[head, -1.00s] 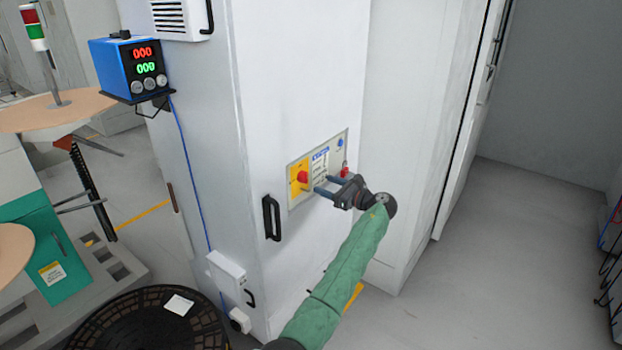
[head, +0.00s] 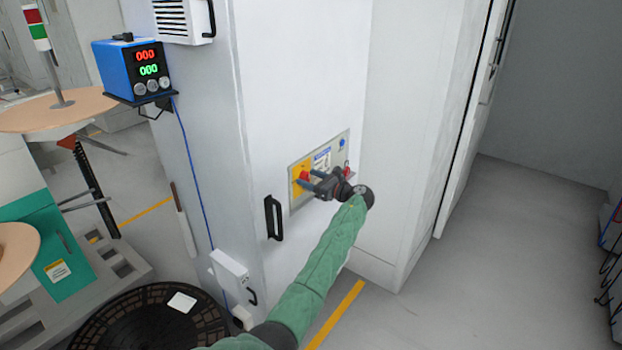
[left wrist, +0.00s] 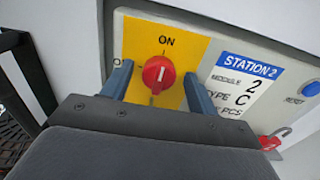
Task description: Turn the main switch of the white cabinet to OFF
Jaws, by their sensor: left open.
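The white cabinet (head: 310,80) stands in the middle of the head view, with a control panel on its front. The main switch is a red knob (left wrist: 158,74) on a yellow plate (left wrist: 185,45) in the left wrist view. Its white mark is upright, towards ON; the label at its left is partly hidden by a finger. In the head view the red knob (head: 304,175) shows beside my fingertips. My left gripper (head: 312,182) is open, and its two blue fingers (left wrist: 157,88) stand on either side of the knob; I cannot tell whether they touch it. My right gripper is not in view.
The panel also bears a STATION 2 label (left wrist: 246,66), a blue reset button (left wrist: 310,89) and a red padlock-like part (left wrist: 271,141). A black door handle (head: 273,218) sticks out left of the panel.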

